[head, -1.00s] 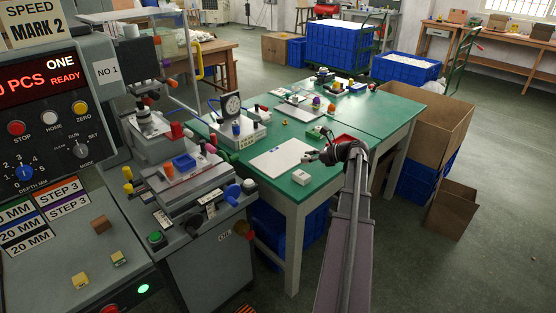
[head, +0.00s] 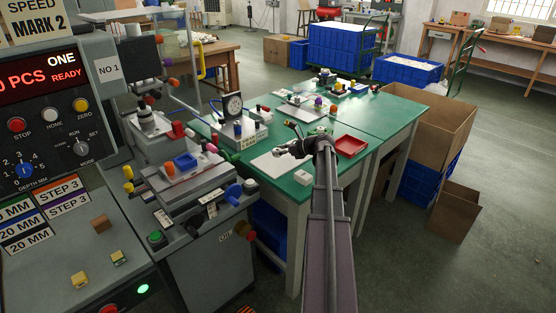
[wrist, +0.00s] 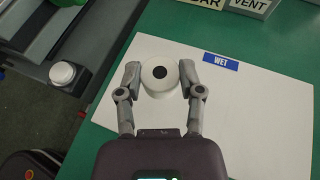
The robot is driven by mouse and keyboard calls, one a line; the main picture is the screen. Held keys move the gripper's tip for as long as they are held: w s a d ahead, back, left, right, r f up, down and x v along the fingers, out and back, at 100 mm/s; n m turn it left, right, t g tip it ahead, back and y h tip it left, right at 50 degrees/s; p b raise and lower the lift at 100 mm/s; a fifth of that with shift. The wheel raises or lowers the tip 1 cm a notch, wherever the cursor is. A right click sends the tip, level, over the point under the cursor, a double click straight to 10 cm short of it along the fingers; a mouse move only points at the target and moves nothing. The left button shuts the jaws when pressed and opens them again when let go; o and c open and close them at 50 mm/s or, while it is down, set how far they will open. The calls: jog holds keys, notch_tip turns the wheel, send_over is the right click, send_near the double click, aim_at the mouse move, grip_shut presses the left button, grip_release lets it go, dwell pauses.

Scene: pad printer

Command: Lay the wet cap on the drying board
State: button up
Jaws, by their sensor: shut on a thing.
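A white round cap (wrist: 160,84) with a black dot on its top sits between the two fingers of my gripper (wrist: 159,72) in the wrist view. The fingers are shut on its sides. The drying board (wrist: 238,110) is a white sheet with a blue WET label (wrist: 221,62), lying on the green table. The cap is over the board's upper left part; I cannot tell whether it touches it. In the head view my gripper (head: 281,149) is over the white board (head: 266,164), and the cap is too small to make out.
A red tray (head: 351,146) and a small white block (head: 301,177) are on the green table (head: 400,108). A dial gauge (head: 232,105) stands behind the board. The pad printer (head: 180,165) is to the left. Signs, one reading VENT (wrist: 249,5), stand beyond the board.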

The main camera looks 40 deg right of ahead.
aim_at(280, 163)
jog(key=shift+f+b, duration=1.75)
jog(key=shift+b, duration=0.05)
jog(key=shift+f, duration=0.2)
jog(key=o, duration=0.7)
jog(key=shift+o, duration=0.2)
jog(key=shift+r, duration=0.15)
jog(key=shift+r, duration=0.15)
jog(key=p+v, duration=0.4)
jog(key=v, duration=0.8)
jog(key=shift+p, duration=0.35)
